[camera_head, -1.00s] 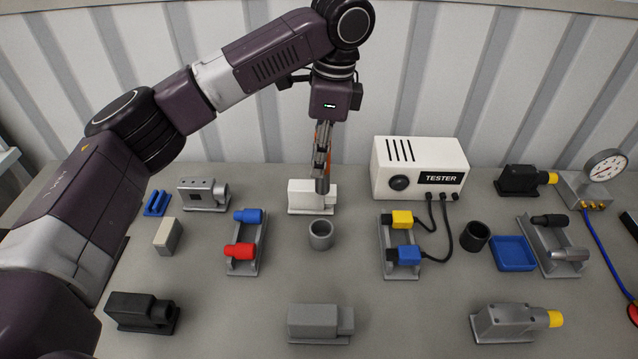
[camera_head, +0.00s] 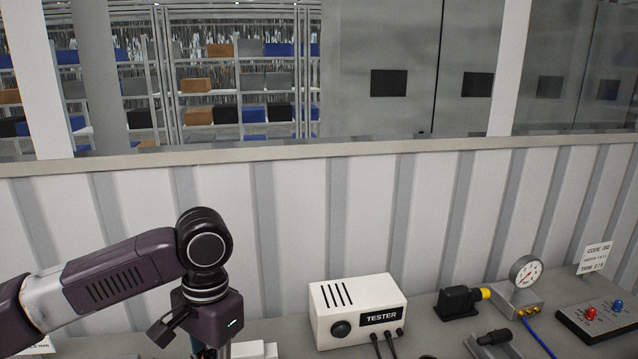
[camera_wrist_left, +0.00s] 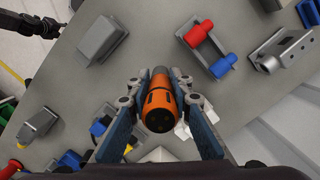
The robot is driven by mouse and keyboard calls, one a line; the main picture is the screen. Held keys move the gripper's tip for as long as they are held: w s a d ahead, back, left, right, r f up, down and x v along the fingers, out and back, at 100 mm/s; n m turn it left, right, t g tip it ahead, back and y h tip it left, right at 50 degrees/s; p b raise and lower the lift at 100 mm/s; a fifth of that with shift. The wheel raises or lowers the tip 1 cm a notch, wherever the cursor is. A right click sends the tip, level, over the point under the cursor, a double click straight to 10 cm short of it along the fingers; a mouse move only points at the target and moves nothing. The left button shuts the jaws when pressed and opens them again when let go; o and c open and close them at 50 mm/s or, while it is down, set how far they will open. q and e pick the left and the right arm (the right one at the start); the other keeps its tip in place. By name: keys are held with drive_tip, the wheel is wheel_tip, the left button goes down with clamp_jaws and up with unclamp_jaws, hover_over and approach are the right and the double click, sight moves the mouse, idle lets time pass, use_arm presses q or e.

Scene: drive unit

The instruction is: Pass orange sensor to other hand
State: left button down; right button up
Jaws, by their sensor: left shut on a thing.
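The orange sensor (camera_wrist_left: 160,103), a short cylinder with a dark end, sits between the two fingers of my left gripper (camera_wrist_left: 159,88) in the left wrist view. The fingers are shut on its sides. In the head view only the wrist and upper part of my left gripper (camera_head: 207,318) show at the lower edge; its fingertips and most of the sensor are cut off. A dark, gripper-like shape, perhaps my right gripper (camera_wrist_left: 36,24), lies at the upper left of the wrist view. It is too small to tell its jaw state.
The white tester box (camera_head: 357,312) stands right of my left gripper, with a black sensor (camera_head: 462,302) and a gauge (camera_head: 525,272) beyond. The wrist view shows a grey block (camera_wrist_left: 101,40) and a red-and-blue holder (camera_wrist_left: 209,50) on the bench. A ribbed wall (camera_head: 300,215) closes the back.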

use_arm(q)
drive_tip(key=s+a+f+n, duration=0.2)
drive_tip(key=s+n, duration=0.3)
drive_tip(key=s, duration=0.4)
drive_tip(key=shift+s+f+n+h, duration=0.15)
drive_tip(key=shift+f+n+h, duration=0.2)
drive_tip(key=shift+f, duration=0.3)
